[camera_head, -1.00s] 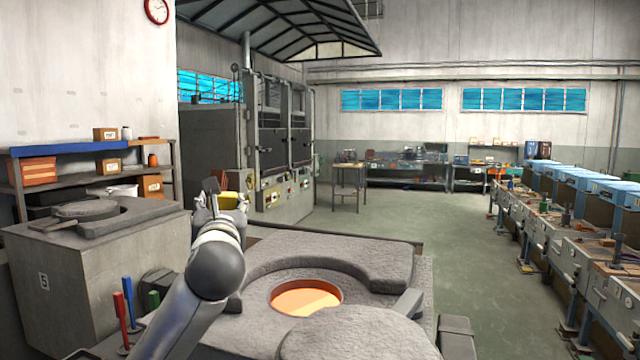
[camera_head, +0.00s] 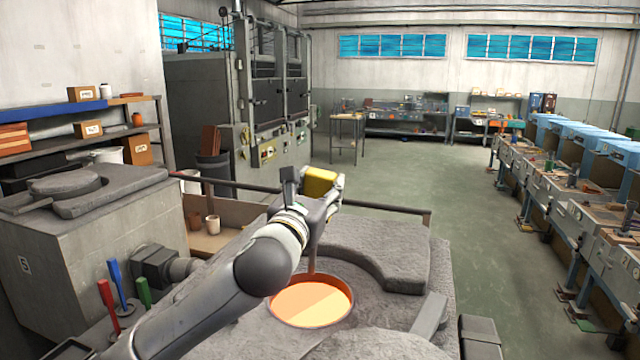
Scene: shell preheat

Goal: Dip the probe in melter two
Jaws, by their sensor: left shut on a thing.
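My left gripper (camera_head: 325,190) is above the far rim of an open melter (camera_head: 390,255), whose round mouth glows with orange melt (camera_head: 312,303). The gripper is shut on a yellow-bodied thing (camera_head: 320,181), which looks like the probe's handle. A thin brown rod (camera_head: 312,258) shows below my wrist and runs down toward the far edge of the melt. My arm hides part of the rod, and I cannot tell whether its tip touches the melt. No number shows on this melter. My right gripper is out of view.
A grey furnace block marked 5 (camera_head: 95,240) stands at the left. Red (camera_head: 108,300), blue (camera_head: 117,280) and green (camera_head: 144,292) upright handles stand near my arm. A rail (camera_head: 385,208) runs behind the melter. The floor (camera_head: 440,180) beyond is clear.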

